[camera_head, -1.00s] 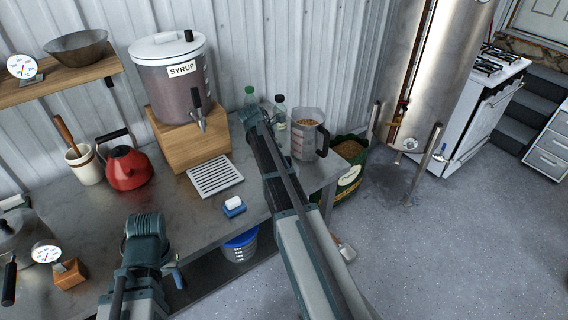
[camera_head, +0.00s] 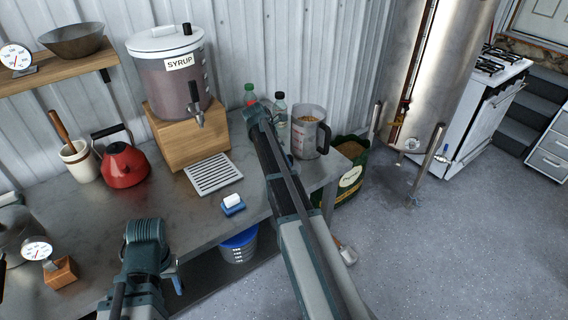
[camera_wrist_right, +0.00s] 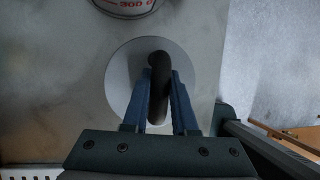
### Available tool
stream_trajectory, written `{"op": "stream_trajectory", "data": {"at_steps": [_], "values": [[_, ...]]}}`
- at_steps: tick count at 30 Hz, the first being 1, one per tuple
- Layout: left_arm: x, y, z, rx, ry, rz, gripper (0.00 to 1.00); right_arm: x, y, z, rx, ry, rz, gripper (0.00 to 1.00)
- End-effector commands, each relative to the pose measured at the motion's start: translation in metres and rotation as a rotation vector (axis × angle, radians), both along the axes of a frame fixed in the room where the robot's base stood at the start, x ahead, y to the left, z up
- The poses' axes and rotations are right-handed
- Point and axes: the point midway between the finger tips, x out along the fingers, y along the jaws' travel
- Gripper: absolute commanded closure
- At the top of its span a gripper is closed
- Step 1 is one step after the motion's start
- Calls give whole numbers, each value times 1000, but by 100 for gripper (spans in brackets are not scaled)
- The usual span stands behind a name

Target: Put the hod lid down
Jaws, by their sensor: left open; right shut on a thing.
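The hod lid (camera_wrist_right: 118,82) is a round, pale grey disc with a dark, curved handle (camera_wrist_right: 158,85) in the right wrist view. My right gripper (camera_wrist_right: 160,88) is shut on that handle. The lid is over the grey worktop near the measuring jug; I cannot tell whether it touches the surface. In the head view my right arm hides the lid and the right gripper. My left gripper (camera_head: 174,277) is open at the front of the worktop, partly hidden by its own wrist.
A jug of grain (camera_head: 310,132) and small bottles stand at the worktop's far right end. A sponge holder (camera_head: 232,206), drip grate (camera_head: 213,174), syrup dispenser (camera_head: 170,85) and red kettle (camera_head: 124,166) are left of my right arm. A green hod (camera_head: 349,180) stands on the floor right of the worktop.

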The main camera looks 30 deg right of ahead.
Motion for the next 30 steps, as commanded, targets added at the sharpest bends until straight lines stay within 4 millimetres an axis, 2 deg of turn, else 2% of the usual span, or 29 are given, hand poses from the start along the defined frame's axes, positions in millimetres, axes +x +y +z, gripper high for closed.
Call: {"op": "stream_trajectory", "data": {"at_steps": [8,9,13,14,24,30], "values": [[0,0,-3,0,0,0,50,0,0,-3,0,0,0,100],[0,0,-2,0,0,0,50,0,0,-2,0,0,0,70],[0,0,-2,0,0,0,50,0,0,-1,0,0,0,47],[0,0,-2,0,0,0,50,0,0,-1,0,0,0,44],[0,0,0,0,0,0,50,0,0,0,0,0,0,44],[0,0,10,0,0,0,50,1,3,10,0,0,1,44]]}}
